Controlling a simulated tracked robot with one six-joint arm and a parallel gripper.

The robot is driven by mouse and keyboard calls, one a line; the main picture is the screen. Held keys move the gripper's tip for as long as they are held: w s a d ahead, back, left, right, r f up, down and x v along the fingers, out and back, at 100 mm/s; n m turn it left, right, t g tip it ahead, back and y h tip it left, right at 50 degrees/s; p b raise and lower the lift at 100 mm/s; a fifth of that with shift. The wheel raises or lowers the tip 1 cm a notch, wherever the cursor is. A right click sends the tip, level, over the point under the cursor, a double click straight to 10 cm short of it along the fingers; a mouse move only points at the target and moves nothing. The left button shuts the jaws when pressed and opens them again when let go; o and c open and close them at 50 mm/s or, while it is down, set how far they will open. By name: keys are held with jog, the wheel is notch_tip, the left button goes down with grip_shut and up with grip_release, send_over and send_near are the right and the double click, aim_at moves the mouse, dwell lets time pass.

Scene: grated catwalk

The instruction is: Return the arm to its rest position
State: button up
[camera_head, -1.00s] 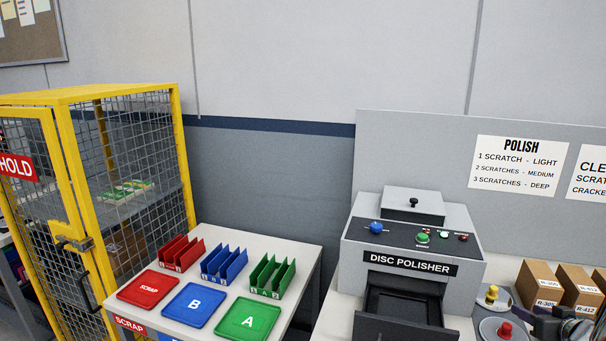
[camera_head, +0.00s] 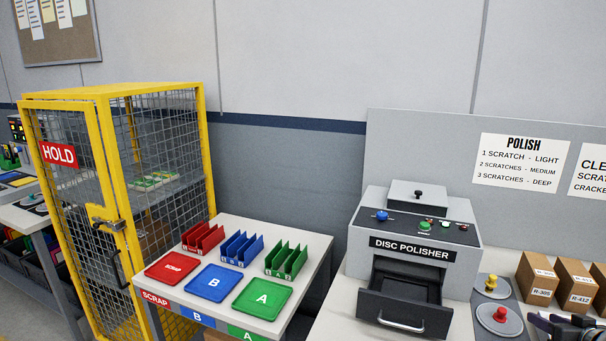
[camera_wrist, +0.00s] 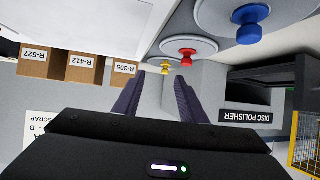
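My gripper (camera_wrist: 159,78) shows in the wrist view with its two dark purple fingers apart and nothing between them. In the head view only part of my arm's end (camera_head: 568,326) shows, at the bottom right corner, beside the polishing bench items. The wrist picture is upside down. It shows yellow, red and blue knobs on round grey discs beyond the fingertips, with no visible contact. The rest of my arm is out of view.
The disc polisher (camera_head: 411,245) has its drawer (camera_head: 403,312) pulled out. Red (camera_head: 500,315) and yellow (camera_head: 491,283) knobs and cardboard boxes (camera_head: 538,281) stand to its right. A table with SCRAP, B and A trays (camera_head: 262,298) and a yellow HOLD cage (camera_head: 110,200) are left.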

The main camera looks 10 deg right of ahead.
jog(key=w+a+r+n+g+y, duration=0.1)
jog(key=w+a+r+y, duration=0.15)
jog(key=a, duration=0.85)
jog(key=w+a+r+n+g+y, duration=0.15)
jog(key=a+r, duration=0.25)
jog(key=a, duration=0.7)
jog(key=w+a+r+n+y, duration=0.1)
jog(key=w+a+r+y, duration=0.15)
jog(key=a, duration=0.85)
jog(key=s+a+r+g, duration=0.1)
jog(key=s+a+g, duration=0.1)
jog(key=s+a, duration=0.6)
jog(key=s+a+r+g, duration=0.2)
jog(key=s+a, duration=0.2)
jog(key=a, duration=0.8)
jog(key=s+a+h, duration=0.1)
jog(key=s+h, duration=0.1)
jog(key=s, duration=0.5)
jog(key=shift+s+h, duration=0.3)
jog(key=shift+h, duration=0.05)
jog(key=shift+a+t, duration=0.1)
jog(key=shift+t, duration=0.15)
